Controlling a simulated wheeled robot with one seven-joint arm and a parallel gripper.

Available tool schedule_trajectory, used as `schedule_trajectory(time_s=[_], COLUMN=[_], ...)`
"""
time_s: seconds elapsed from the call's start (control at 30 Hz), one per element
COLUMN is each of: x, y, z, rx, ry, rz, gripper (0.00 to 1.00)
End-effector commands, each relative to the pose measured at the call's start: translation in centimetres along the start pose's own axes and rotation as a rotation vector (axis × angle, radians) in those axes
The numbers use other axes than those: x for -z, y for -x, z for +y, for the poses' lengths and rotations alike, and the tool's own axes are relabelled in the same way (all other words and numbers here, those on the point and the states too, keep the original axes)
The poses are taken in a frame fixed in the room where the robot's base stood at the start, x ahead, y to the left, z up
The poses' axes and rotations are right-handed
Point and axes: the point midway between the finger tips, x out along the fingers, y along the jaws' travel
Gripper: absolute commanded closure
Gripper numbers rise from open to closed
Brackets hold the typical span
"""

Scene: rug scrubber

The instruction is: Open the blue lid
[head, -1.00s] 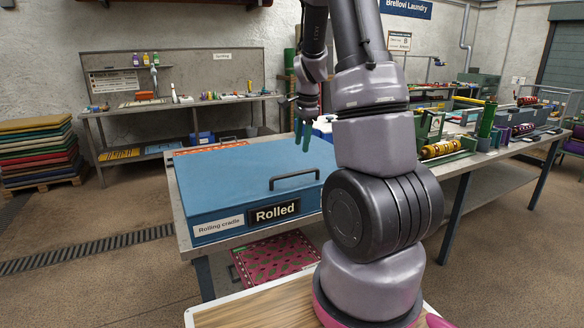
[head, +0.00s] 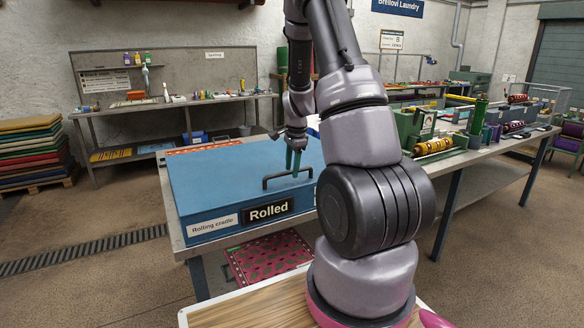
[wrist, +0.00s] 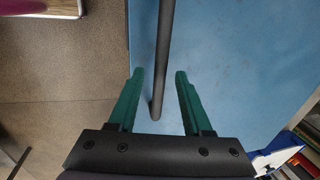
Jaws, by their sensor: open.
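The blue lid (head: 235,168) is shut on a box at the near left end of the long table, with "Rolling cradle" and "Rolled" labels on its front. A dark bar handle (head: 290,178) stands on the lid near its front edge. My gripper (head: 293,172) points down over the lid at the handle. In the wrist view its green fingers (wrist: 157,75) are open, one on each side of the handle bar (wrist: 163,60), with gaps on both sides. I cannot tell how far down the bar sits between the fingertips. The blue lid also fills much of the wrist view (wrist: 235,50).
The long table (head: 440,165) runs back to the right with rollers and tools on it. A second bench (head: 110,110) stands by the back wall. A patterned rug (head: 265,258) lies below the box. Stacked mats (head: 30,150) stand at the left.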

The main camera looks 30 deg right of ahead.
Motion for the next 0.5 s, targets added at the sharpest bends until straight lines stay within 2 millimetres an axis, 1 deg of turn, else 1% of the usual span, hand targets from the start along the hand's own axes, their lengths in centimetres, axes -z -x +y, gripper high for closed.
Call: schedule_trajectory(time_s=[0.03,0.07,0.1,0.13,0.17,0.5], x=[0.0,-0.01,-0.01,-0.01,-0.01,-0.03], y=[0.01,0.02,0.02,0.02,0.02,0.04], z=[0.0,0.0,0.0,0.0,0.0,0.0], rx=[0.0,0.0,0.0,0.0,0.0,0.0], ry=[0.0,0.0,0.0,0.0,0.0,0.0], rz=[0.0,0.0,0.0,0.0,0.0,0.0], gripper=[0.54,0.66,0.81,0.92,1.0,1.0])
